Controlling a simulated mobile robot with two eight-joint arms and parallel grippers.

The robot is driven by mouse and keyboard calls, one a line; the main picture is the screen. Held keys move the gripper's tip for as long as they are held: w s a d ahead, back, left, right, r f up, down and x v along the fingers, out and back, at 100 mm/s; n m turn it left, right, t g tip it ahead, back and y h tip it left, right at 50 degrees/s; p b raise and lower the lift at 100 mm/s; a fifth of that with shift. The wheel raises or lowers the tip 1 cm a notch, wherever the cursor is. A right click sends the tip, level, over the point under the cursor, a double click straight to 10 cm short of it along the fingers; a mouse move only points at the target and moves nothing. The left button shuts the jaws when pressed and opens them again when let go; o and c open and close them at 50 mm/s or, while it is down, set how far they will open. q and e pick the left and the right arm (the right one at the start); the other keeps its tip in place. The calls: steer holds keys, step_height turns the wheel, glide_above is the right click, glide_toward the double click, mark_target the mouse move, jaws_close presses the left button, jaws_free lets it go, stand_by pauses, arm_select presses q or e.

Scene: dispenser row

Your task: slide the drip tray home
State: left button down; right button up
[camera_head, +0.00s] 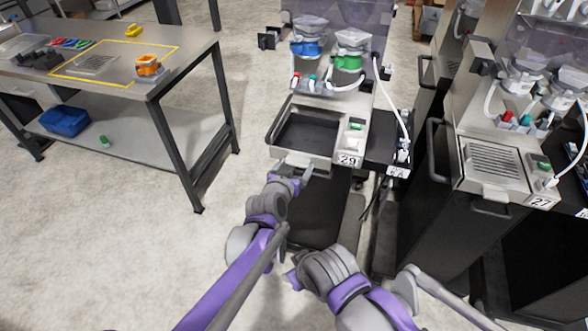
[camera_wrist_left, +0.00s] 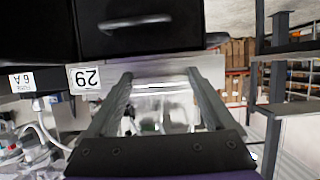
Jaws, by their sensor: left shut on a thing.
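The drip tray (camera_head: 302,157) is at dispenser 29 in the middle of the head view, a dark, open basin with a pale metal front. No grate lies over it. My left gripper (camera_head: 288,176) is at its front edge, shut on the tray. In the left wrist view the two fingers (camera_wrist_left: 160,76) reach to a pale metal front strip (camera_wrist_left: 208,66), beside the "29" label (camera_wrist_left: 85,77). The exact contact is hard to see. My right arm is at the lower middle of the head view; its fingers are not clear.
Dispenser 27 (camera_head: 495,160) stands at the right with a grated tray. A workbench (camera_head: 190,50) at the left holds a grate (camera_head: 95,65) and an orange-topped item (camera_head: 148,66). A blue bin (camera_head: 64,121) sits on its lower shelf. Floor between bench and dispensers is clear.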

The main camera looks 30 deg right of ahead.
mark_target(298, 160)
arm_select(q)
steer(key=shift+w+d, duration=1.05)
steer(key=shift+d, duration=0.2)
jaws_free()
steer(key=v, duration=1.1)
steer(key=s+a+r+n+y+p, duration=0.1)
steer(key=s+a+n+y+p, duration=0.15)
steer(key=a, duration=1.05)
steer(key=s+a+n+y+p, duration=0.1)
steer(key=a+n+y, duration=0.15)
steer(key=a, duration=1.15)
steer(key=s+a+f+n+g+y+p, duration=0.2)
steer(key=s+a+n+y, duration=0.3)
steer(key=s+a, duration=0.9)
steer(key=a+f+g, duration=0.1)
steer(key=a, duration=0.2)
steer(key=shift+a, duration=0.3)
